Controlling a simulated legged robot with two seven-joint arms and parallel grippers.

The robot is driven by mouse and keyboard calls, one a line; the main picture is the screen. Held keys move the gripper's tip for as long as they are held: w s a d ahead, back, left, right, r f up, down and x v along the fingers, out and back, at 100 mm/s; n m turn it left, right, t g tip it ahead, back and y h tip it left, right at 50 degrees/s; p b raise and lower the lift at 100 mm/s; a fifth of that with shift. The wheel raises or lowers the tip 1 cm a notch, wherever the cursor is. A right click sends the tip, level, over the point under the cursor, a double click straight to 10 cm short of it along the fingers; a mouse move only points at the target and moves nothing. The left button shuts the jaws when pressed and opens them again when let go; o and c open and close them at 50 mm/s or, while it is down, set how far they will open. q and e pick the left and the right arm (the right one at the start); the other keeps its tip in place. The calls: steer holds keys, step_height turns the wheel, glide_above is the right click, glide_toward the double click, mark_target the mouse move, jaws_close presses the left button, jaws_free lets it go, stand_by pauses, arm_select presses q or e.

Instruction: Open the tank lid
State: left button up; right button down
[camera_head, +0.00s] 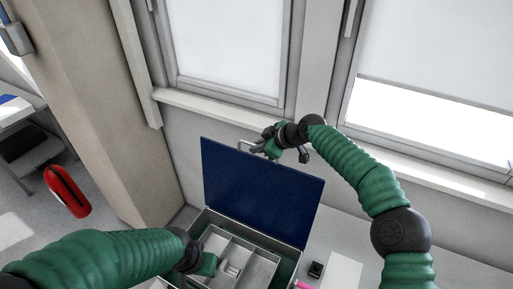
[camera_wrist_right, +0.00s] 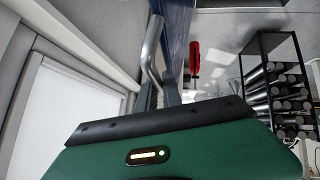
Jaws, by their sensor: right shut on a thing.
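The lid (camera_head: 262,192), a dark blue panel, stands raised, near upright, at the back of a grey-green box (camera_head: 285,272). A metal handle (camera_head: 246,146) is at its top edge; in the right wrist view the bent silver handle (camera_wrist_right: 150,58) shows beside the blue lid edge (camera_wrist_right: 178,40). My right gripper (camera_head: 268,148) is at the lid's top edge, shut on the handle; its fingertips are partly hidden. My left gripper (camera_head: 207,264) is low over the box's left side; its jaw opening cannot be made out.
A grey divided tray (camera_head: 240,262) lies in the box. A small black item (camera_head: 316,270) and a pink item (camera_head: 304,286) lie to the right. Windows and a sill (camera_head: 225,109) are close behind the lid. A red extinguisher (camera_head: 67,191) is at the left. The wrist view shows a black rack (camera_wrist_right: 275,90).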

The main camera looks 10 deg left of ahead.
steer(key=shift+s+a+f, duration=0.1)
steer(key=shift+s+f, duration=0.05)
steer(key=shift+s, duration=0.2)
steer(key=c, duration=1.8)
jaws_free()
steer(key=shift+s+a, duration=0.1)
steer(key=shift+o, duration=1.3)
steer(key=shift+a, duration=0.15)
steer(key=shift+o, duration=0.2)
arm_select(q)
steer(key=shift+s+a+f, duration=0.1)
steer(key=shift+a, duration=0.35)
arm_select(e)
steer(key=shift+w, duration=0.3)
arm_select(q)
steer(key=s+b+x, duration=0.1)
steer(key=b+x, duration=0.6)
steer(key=b, duration=0.1)
steer(key=shift+s+d+f, duration=0.15)
steer(key=shift+s+f, duration=0.2)
steer(key=shift+f, duration=0.2)
arm_select(e)
steer(key=v, duration=1.6)
steer(key=shift+r, duration=0.3)
